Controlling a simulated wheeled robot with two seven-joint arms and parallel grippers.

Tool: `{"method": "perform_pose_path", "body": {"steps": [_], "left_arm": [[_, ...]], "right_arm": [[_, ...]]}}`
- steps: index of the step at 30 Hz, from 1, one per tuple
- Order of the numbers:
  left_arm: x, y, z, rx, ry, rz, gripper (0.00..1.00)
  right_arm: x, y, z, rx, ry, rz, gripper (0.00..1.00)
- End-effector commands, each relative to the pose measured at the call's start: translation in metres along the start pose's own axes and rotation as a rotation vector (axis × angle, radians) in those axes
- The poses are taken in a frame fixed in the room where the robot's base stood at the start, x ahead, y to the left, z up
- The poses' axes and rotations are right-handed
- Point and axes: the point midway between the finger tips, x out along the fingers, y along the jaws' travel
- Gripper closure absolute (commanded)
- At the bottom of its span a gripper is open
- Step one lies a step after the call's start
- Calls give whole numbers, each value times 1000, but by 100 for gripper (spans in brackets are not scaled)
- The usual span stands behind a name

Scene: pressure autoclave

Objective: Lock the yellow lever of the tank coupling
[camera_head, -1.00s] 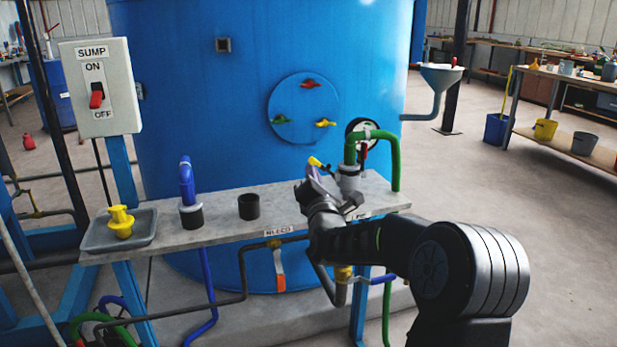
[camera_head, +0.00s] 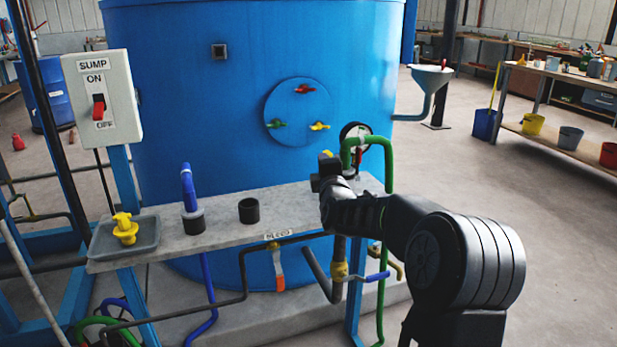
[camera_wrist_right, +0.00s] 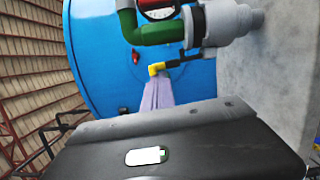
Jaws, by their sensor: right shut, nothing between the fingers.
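The tank coupling stands at the right end of the bench, with a green hose (camera_head: 387,160) arching over it. In the right wrist view, the grey coupling (camera_wrist_right: 222,22) has a dark lever arm with a yellow tip (camera_wrist_right: 155,69) sticking out from it. In the head view only a bit of the yellow tip (camera_head: 327,154) shows above my right gripper (camera_head: 328,168), which hides the rest of the lever. My right gripper (camera_wrist_right: 158,93) is shut and empty, its fingertips right at the yellow tip. I cannot tell whether they touch. My left gripper is out of view.
The blue tank (camera_head: 230,90) stands behind the bench (camera_head: 222,231). A pressure gauge (camera_head: 355,133) is behind the hose. A black socket (camera_head: 249,210), a blue hose coupling (camera_head: 190,195) and a tray (camera_head: 100,245) with a yellow fitting (camera_head: 125,229) stand further left.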

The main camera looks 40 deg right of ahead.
Motion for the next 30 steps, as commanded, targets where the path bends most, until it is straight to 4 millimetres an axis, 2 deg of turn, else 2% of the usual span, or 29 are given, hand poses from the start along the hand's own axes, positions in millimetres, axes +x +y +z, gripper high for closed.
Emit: {"method": "perform_pose_path", "body": {"steps": [9,30], "left_arm": [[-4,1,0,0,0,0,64],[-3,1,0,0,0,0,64]], "right_arm": [[2,2,8,-5,-1,1,100],[4,2,11,-8,-3,3,100]]}}
